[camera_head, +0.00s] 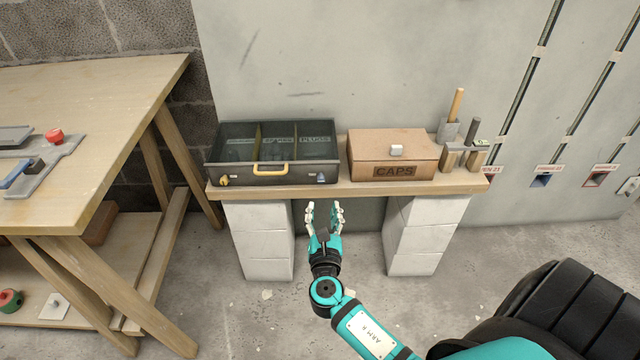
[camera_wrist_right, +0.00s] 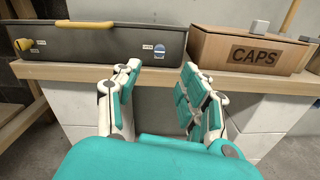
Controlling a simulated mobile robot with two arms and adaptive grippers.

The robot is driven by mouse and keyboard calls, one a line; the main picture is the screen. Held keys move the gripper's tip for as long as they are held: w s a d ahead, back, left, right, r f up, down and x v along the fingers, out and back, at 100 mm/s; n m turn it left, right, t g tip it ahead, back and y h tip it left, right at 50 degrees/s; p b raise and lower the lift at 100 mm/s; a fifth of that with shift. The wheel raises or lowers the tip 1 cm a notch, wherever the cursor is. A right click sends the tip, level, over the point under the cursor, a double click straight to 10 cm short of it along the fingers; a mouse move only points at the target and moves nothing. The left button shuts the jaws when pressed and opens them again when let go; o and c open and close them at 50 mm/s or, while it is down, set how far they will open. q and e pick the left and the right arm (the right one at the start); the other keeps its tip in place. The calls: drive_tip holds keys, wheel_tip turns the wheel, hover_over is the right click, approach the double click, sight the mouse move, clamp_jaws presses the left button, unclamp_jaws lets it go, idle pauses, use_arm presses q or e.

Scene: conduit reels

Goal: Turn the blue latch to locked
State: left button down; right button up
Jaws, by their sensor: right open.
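A dark case (camera_head: 270,176) with a yellow handle (camera_head: 271,170) sits on the wooden bench, its labelled compartments visible from above. The small blue latch (camera_head: 321,178) is on its front at the right end; it also shows in the right wrist view (camera_wrist_right: 159,51). A yellow latch (camera_head: 223,181) is at the left end of the same front. My left gripper is not in view.
A cardboard CAPS box (camera_head: 393,155) stands right of the case, with a tool holder (camera_head: 464,156) beyond it. The bench (camera_head: 340,188) rests on white blocks (camera_head: 262,240). A wooden table (camera_head: 90,150) stands at the left. The floor before the bench is mostly clear.

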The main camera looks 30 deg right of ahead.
sight(321, 181)
drive_tip(key=b+x, duration=0.1)
drive_tip(key=x, duration=0.9)
drive_tip(key=shift+w+d, duration=0.2)
drive_tip(key=shift+w, duration=0.15)
clamp_jaws()
